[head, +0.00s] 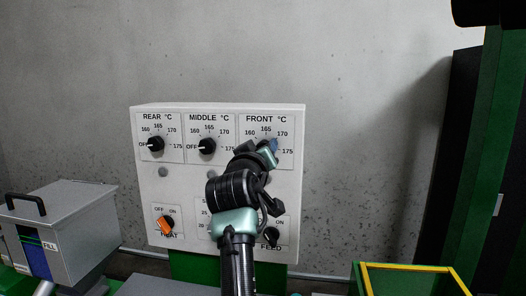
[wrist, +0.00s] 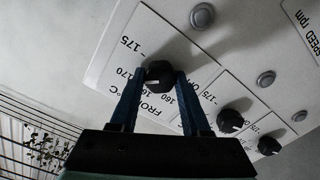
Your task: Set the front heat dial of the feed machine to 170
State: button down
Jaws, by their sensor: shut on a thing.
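The front heat dial is a black knob (wrist: 159,76) on the panel labelled FRONT °C, marked 160, 165, 170 and 175. In the wrist view my gripper (wrist: 160,78) has its two blue fingers on either side of this knob and is shut on it. In the head view my gripper (head: 272,146) covers the knob, while the 160 to 175 marks show around it. I cannot tell which mark the pointer faces. The feed machine (head: 147,205) is a white upright box.
The rear dial (head: 156,144) and middle dial (head: 207,146) both point at OFF. An orange heat switch (head: 166,225) and a black feed knob (head: 272,236) sit lower on the face. My arm hides part of the speed dial. A grey box (head: 70,225) stands left.

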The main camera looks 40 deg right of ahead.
jog(key=shift+f, duration=0.1)
jog(key=shift+c, duration=1.9)
grip_release()
jog(key=b+v, duration=0.3)
jog(key=v, duration=1)
